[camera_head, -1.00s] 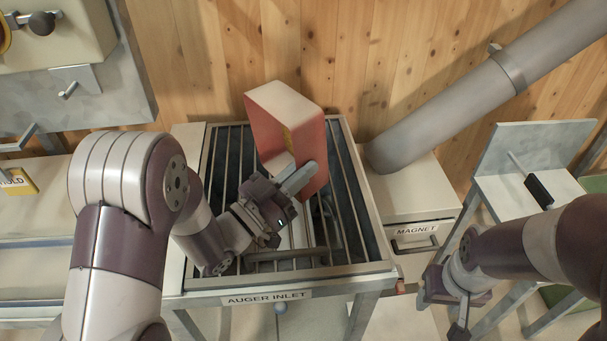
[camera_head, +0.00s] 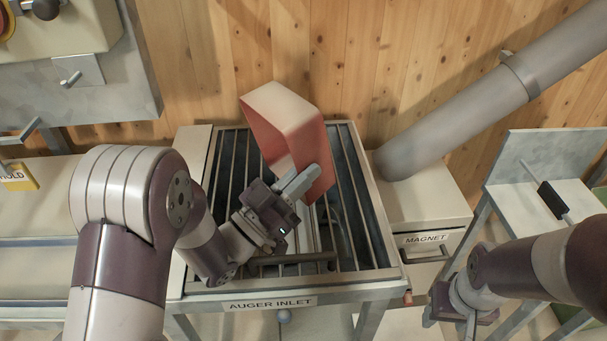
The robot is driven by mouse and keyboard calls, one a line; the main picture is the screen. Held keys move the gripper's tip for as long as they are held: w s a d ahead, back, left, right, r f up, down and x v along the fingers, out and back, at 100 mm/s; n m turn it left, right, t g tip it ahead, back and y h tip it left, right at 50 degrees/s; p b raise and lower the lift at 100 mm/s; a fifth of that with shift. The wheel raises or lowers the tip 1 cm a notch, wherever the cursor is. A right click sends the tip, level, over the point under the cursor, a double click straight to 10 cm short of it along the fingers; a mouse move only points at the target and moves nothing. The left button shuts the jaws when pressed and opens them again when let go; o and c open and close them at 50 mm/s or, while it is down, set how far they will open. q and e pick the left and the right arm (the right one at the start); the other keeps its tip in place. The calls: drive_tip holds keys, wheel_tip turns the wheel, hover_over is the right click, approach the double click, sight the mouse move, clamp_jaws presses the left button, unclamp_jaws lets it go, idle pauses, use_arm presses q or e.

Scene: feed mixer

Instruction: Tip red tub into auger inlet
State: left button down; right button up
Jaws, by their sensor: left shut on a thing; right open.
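The red tub (camera_head: 306,133) is held above the auger inlet (camera_head: 355,190), a hopper with a barred grate and a label on its front edge. The tub is strongly tilted, and part of its open inside shows. My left gripper (camera_head: 297,185) is shut on the tub's near right side. I cannot see any contents in the tub. The bars under the tub are partly hidden by it and by my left arm. My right gripper (camera_head: 468,325) is open and empty at the lower right, cut by the picture's bottom edge.
A thick grey pipe (camera_head: 455,118) slopes down to the white magnet box (camera_head: 425,205) right of the inlet. A grey stand (camera_head: 545,165) with a black handle is at the right. A wooden wall (camera_head: 230,60) closes off the back. A yellow hold tag (camera_head: 18,178) is at the left.

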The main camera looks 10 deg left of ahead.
idle(0.4)
use_arm(q)
drive_tip(key=shift+r+p, duration=0.25)
drive_tip(key=shift+p, duration=0.1)
drive_tip(key=r+p, duration=0.1)
drive_tip(key=p, duration=0.1)
drive_tip(key=w+d+r+g+y+p, duration=0.1)
drive_tip(key=p, duration=0.2)
drive_tip(key=w+d+r+m+g+y+p, duration=0.1)
drive_tip(key=w+d+g+y+p, duration=0.4)
drive_tip(key=p, duration=2.3)
drive_tip(key=r+g+y, duration=0.1)
drive_tip(key=g+y, duration=0.2)
drive_tip(key=g, duration=0.2)
drive_tip(key=shift+w+d, duration=0.2)
drive_tip(key=shift+w, duration=0.1)
